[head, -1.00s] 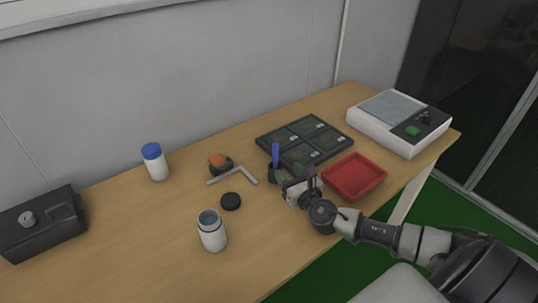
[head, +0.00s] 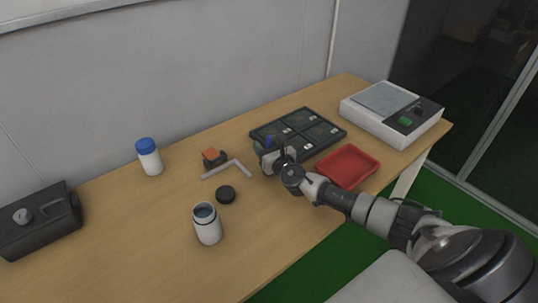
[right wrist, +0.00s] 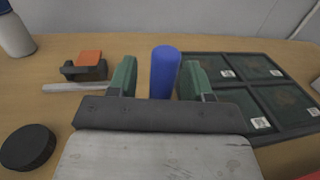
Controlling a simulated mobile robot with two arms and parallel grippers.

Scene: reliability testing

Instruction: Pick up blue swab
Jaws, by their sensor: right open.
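The blue swab (right wrist: 164,72) stands upright between the two green fingers of my right gripper (right wrist: 158,80) in the right wrist view. The fingers are open, with a small gap on each side of the swab. In the head view only the swab's blue top (head: 268,141) shows, behind my right gripper (head: 266,152). The swab's lower part and the dark holder seen under it earlier are hidden by the gripper. My left gripper is not in view.
A black divided tray (head: 335,128) lies just behind, with a red tray (head: 371,158) to the right. A white scale (head: 378,128) stands at far right. A black lid (head: 225,194), open white jar (head: 207,228), grey L-shaped bar (head: 243,168) and orange-black item (head: 211,156) lie left.

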